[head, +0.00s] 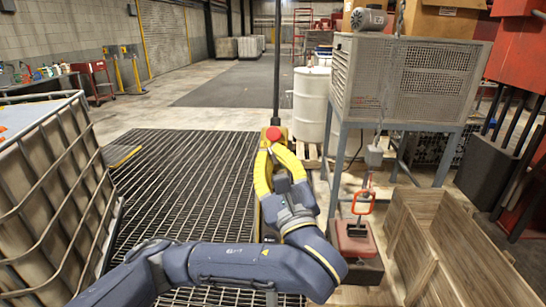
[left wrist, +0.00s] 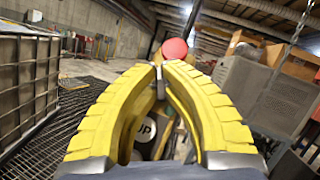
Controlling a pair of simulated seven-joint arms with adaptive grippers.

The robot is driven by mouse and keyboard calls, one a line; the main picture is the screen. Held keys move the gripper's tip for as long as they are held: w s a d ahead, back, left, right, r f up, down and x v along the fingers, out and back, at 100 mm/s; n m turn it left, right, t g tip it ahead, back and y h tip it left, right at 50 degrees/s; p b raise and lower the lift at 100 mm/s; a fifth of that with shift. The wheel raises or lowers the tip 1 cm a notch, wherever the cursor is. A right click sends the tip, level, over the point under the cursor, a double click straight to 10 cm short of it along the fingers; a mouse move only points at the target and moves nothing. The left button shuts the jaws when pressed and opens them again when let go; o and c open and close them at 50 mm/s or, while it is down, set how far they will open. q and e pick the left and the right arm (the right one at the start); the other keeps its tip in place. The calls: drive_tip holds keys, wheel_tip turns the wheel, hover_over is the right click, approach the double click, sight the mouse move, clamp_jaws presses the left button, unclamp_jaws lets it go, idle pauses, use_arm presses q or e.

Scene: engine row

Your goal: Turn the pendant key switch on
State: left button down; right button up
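The pendant hangs on a black cable in the middle of the head view. Its red mushroom button (head: 273,133) shows just above my left gripper (head: 272,150), and the button also shows in the left wrist view (left wrist: 174,50). The yellow fingers of my left gripper (left wrist: 163,68) arch in front of the pendant, with their tips closed around a small grey metal piece, seemingly the key (left wrist: 160,83). A round "UP" button (left wrist: 146,130) shows between the fingers. They hide much of the pendant face, so the key's angle is unclear. My right gripper is out of view.
A caged white tank (head: 45,185) stands close on the left. On the right are a mesh-sided machine (head: 410,80) on a stand, a red device with an orange handle (head: 355,240) and a wooden crate (head: 455,250). Dark floor grating (head: 180,175) lies below.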

use_arm(q)
drive_tip(key=m+h, duration=0.5)
drive_tip(key=m+t+h, duration=0.1)
drive_tip(key=m+h, duration=0.3)
drive_tip(key=m, duration=0.1)
drive_tip(key=shift+a+m+t+h, duration=0.2)
drive_tip(key=shift+m+t+h, duration=0.1)
drive_tip(key=shift+h, duration=0.1)
drive_tip(key=shift+m+g+h, duration=1)
drive_tip(key=shift+m+h, duration=0.85)
drive_tip(key=shift+m, duration=0.45)
drive_tip(key=shift+m+g+h, duration=1)
drive_tip(key=shift+m+h, duration=0.85)
drive_tip(key=shift+m, duration=0.45)
drive_tip(key=shift+r+m, duration=0.1)
drive_tip(key=shift+m, duration=0.2)
drive_tip(key=c, duration=1.8)
unclamp_jaws()
drive_tip(key=shift+d+n, duration=0.1)
drive_tip(key=shift+n, duration=0.3)
